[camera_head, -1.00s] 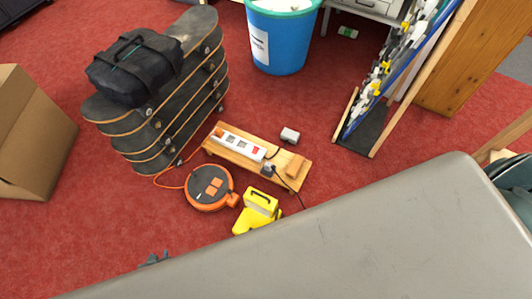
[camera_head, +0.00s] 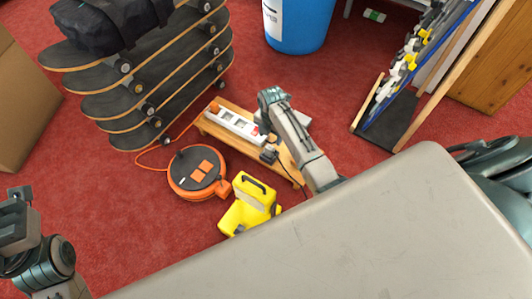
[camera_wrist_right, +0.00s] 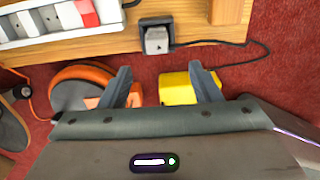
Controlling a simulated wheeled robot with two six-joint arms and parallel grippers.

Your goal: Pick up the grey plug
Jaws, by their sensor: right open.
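The grey plug (camera_head: 268,154) sits in a black socket at the near edge of the wooden bench board, with a dark cable running off. In the right wrist view the plug (camera_wrist_right: 156,40) shows a light grey face, above and between my fingertips. My right gripper (camera_head: 270,95) is over the bench in the head view.
A white power strip (camera_head: 236,126) lies on the board (camera_head: 205,124) left of the plug. An orange cable reel (camera_head: 197,173) and a yellow case (camera_head: 250,204) stand on the near side. Stacked skateboards (camera_head: 150,90) rise at left. A grey tabletop (camera_head: 330,235) fills the foreground.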

